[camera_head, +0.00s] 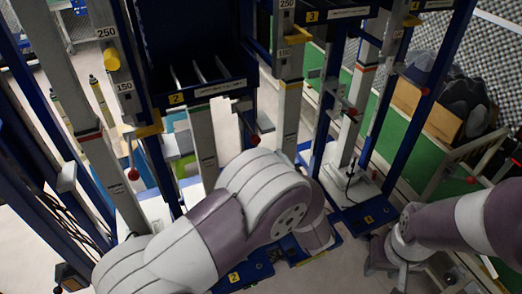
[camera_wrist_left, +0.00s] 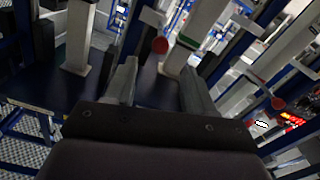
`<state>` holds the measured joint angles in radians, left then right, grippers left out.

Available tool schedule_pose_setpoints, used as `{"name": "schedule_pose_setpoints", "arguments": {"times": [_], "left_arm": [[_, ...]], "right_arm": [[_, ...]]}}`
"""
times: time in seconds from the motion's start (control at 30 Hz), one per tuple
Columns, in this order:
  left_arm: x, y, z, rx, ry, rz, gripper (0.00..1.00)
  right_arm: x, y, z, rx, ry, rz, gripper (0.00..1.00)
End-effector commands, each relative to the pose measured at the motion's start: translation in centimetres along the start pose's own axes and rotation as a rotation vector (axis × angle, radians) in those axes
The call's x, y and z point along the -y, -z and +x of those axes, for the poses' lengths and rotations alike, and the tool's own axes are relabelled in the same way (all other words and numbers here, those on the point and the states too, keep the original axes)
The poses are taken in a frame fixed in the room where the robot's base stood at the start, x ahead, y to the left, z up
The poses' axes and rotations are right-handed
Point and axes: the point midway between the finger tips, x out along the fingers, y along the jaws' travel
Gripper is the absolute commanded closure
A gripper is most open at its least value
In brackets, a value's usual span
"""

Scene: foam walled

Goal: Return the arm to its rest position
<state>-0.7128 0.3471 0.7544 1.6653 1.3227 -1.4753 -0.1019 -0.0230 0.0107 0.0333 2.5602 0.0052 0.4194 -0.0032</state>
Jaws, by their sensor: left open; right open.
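My left arm (camera_head: 240,210) enters the head view from the lower left, bends across the middle and ends low near a blue base. Its gripper is hidden there behind the arm. In the left wrist view my left gripper (camera_wrist_left: 160,92) shows two grey fingers spread apart, with nothing between them. My right arm (camera_head: 460,222) comes in from the right edge. My right gripper (camera_head: 388,270) hangs low at the lower right, its fingers apart and no object seen between them.
Blue and grey upright posts (camera_head: 285,90) with red-knobbed levers stand close around my left arm. A blue base plate (camera_head: 365,212) lies between the arms. A green strip (camera_head: 385,130), cardboard box (camera_head: 425,112) and dark bag (camera_head: 462,98) are at right. Pale floor (camera_head: 335,268) shows at the bottom.

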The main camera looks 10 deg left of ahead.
Motion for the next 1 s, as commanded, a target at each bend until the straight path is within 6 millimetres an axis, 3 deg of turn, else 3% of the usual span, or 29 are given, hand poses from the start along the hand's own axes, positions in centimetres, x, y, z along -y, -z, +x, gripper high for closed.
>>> {"name": "schedule_pose_setpoints", "arguments": {"times": [0.2,0.67,0.77,0.87,0.93,0.97,1.0], "left_arm": [[0.0,0.0,-1.7,0.0,0.0,-0.001,0.46],[-0.1,-0.5,-1.7,0.025,-0.003,-0.005,0.46],[-1.4,-4.3,-2.3,0.207,-0.094,0.014,0.46],[-3.6,-9.8,-5.9,0.574,-0.315,0.121,0.46],[-2.7,-11.7,-9.0,0.865,-0.444,0.241,0.46],[-1.5,-11.7,-10.2,0.982,-0.483,0.303,0.46],[1.0,-11.3,-11.6,1.13,-0.518,0.395,0.46]], "right_arm": [[0.0,0.0,0.3,0.0,0.0,0.0,0.57],[0.0,0.0,0.2,0.0,0.0,0.0,0.57],[0.0,0.0,0.2,0.0,0.0,0.0,0.57],[0.0,0.0,0.2,0.0,0.0,0.0,0.57],[0.0,0.0,0.1,0.0,0.0,0.0,0.57],[0.0,0.0,0.0,0.0,0.0,0.0,0.57],[0.0,0.0,-0.1,0.0,0.0,0.0,0.57]]}}
